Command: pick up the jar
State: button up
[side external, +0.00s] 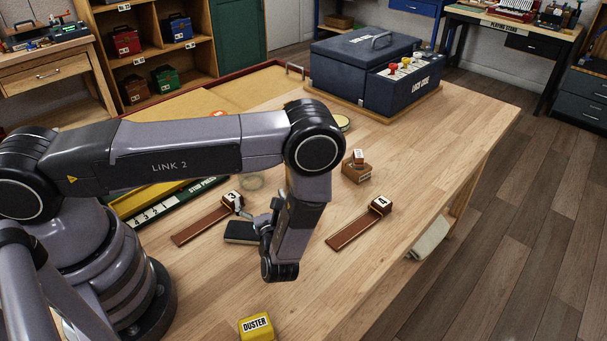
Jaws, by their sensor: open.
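My gripper (243,219) is low over the bench, pointing left from the wrist, with its fingers apart beside the wooden block marked 3 (232,199). I cannot tell whether it touches the block. Nothing is seen held in it. No jar shows clearly. A faint, round, glass-like shape (251,181) lies just behind the gripper, and may be the jar. A round, pale-topped item with a greenish side (343,122) is partly hidden behind my arm's elbow, near the dark blue case; I cannot tell what it is.
Brown strips lie under block 3 and block 4 (379,205). A small wooden box (356,172) with a labelled piece stands behind. A yellow duster block (256,327) is at the front. The dark blue case (365,66) stands at the back. The bench's right side is clear.

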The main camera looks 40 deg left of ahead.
jog(key=x, duration=0.6)
jog(key=shift+w+a, duration=0.1)
jog(key=shift+a, duration=0.3)
jog(key=shift+r+x, duration=0.2)
jog(key=shift+x, duration=1.1)
jog(key=shift+r+x, duration=0.2)
jog(key=shift+x, duration=1.1)
jog(key=c, duration=1.3)
jog(key=shift+r, duration=0.1)
jog(key=shift+c, duration=0.2)
